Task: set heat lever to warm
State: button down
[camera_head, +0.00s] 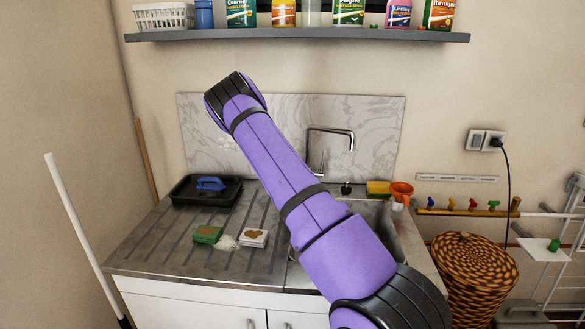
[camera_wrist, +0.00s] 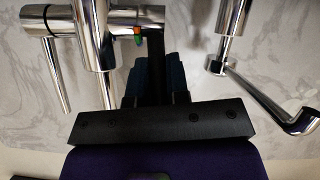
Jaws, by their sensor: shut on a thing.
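In the wrist view, a chrome tap (camera_wrist: 95,35) stands in front of the marbled backsplash. Small red and green marks (camera_wrist: 138,32) show on its body. A dark upright bar, which looks like the heat lever (camera_wrist: 155,46), comes down from the right end of the tap body. My gripper (camera_wrist: 154,75) has its dark blue fingers on either side of this bar and is shut on it. The bar's lower end is hidden between the fingers. In the head view the tap (camera_head: 335,131) shows partly behind my purple arm, and my gripper cannot be made out there.
A chrome spout piece (camera_wrist: 268,100) is close on the right in the wrist view. In the head view, a black tray (camera_head: 190,194) and sponges (camera_head: 208,234) lie on the drainboard. A shelf (camera_head: 300,36) with bottles hangs above. A wicker basket (camera_head: 465,275) stands right.

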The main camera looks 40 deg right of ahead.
jog(key=shift+s+a+f+t+h, duration=0.15)
jog(key=shift+f+t+h, duration=0.15)
jog(key=shift+h, duration=0.1)
dwell(0.3)
jog(key=c, duration=1.1)
grip_release()
jog(key=v, duration=1.1)
jog(key=shift+f, duration=0.1)
